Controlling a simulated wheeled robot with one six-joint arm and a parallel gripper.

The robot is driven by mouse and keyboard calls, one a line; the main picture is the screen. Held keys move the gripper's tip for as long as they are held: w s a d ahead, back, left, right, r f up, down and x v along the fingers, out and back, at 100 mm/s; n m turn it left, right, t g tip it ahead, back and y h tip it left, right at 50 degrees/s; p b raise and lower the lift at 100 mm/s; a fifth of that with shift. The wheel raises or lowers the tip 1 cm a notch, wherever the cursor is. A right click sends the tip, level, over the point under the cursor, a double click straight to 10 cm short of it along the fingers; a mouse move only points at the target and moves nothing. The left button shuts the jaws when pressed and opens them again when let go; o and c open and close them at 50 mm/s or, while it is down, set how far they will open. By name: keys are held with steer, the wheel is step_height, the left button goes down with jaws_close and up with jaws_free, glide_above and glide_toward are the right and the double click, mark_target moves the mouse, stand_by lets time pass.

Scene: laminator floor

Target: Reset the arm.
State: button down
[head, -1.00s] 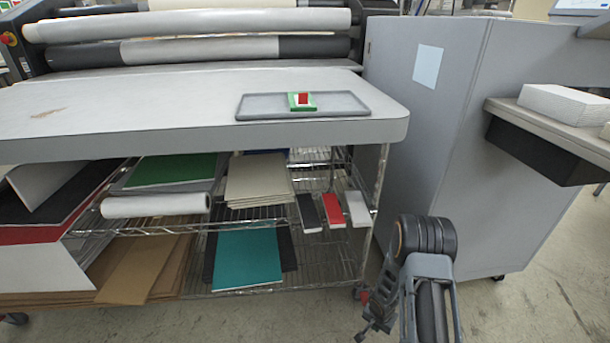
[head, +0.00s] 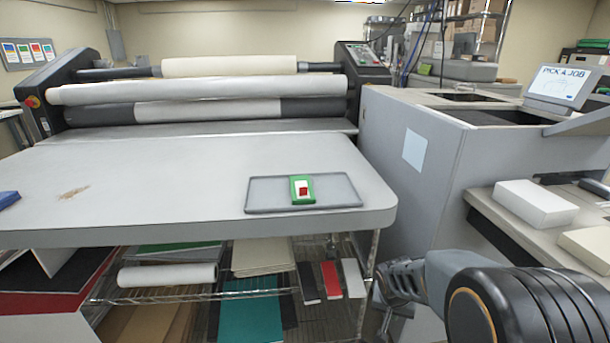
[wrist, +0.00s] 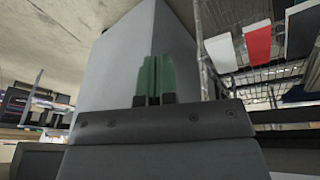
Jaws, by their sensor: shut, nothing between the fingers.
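My arm (head: 425,275) reaches in from the lower right of the head view, its large dark joint close to the camera. My gripper (wrist: 156,78) shows in the wrist view with its two green fingers together and nothing between them. It is in free air in front of a grey cabinet side, which fills the middle of the wrist view. In the head view the gripper end is small and partly hidden, right of the table's lower shelf.
A grey table (head: 150,190) stands before the laminator (head: 200,95). A grey tray (head: 265,195) on it holds a green, white and red block (head: 302,190). The grey cabinet (head: 440,190) stands close to my arm. A white stack (head: 533,203) lies on a side counter at right.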

steer(key=s+a+r+n+p, duration=0.1)
steer(key=s+r+p, duration=0.3)
steer(key=r, duration=0.5)
steer(key=s+a+r+n+y+p, duration=0.1)
steer(key=s+a+r+p, duration=0.2)
steer(key=r, duration=0.6)
steer(key=s+a+r+n+t+y+p, duration=0.1)
steer(key=s+a+r+n+p, duration=0.1)
steer(key=s+r+p, duration=0.3)
steer(key=w+v, duration=0.1)
steer(key=v, duration=0.3)
steer(key=shift+s+d+r, duration=0.1)
